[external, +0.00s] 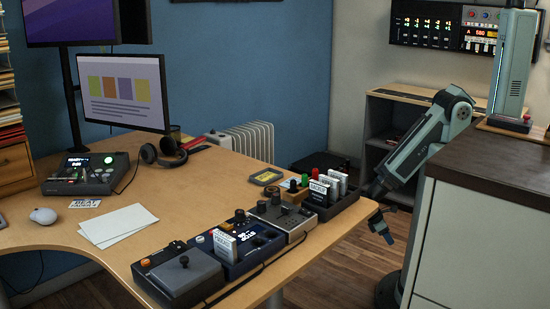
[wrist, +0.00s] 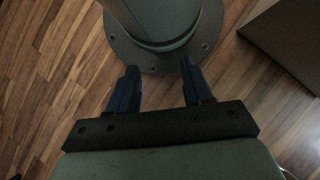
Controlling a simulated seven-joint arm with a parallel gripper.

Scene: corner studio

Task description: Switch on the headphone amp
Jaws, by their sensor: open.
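No device carries a label I can read as headphone amp, so I cannot tell which one it is. A dark desktop unit (external: 85,173) with a lit display and a green round button stands at the desk's left. Black headphones (external: 163,151) rest to its right. Several small boxes with knobs line the desk's front edge, among them a grey box (external: 281,218) and a blue box (external: 248,245). My gripper (external: 381,225) hangs off the desk's right side, away from these devices. In the wrist view my gripper (wrist: 160,75) is open and empty, pointing at the floor and my base.
A black tray (external: 345,199) with white cards stands at the desk's right end, close to my gripper. A dark-topped cabinet (external: 490,170) is at the right. A rack unit with lights (external: 440,28) hangs on the wall. White papers (external: 118,225) and a mouse (external: 43,215) lie on the desk.

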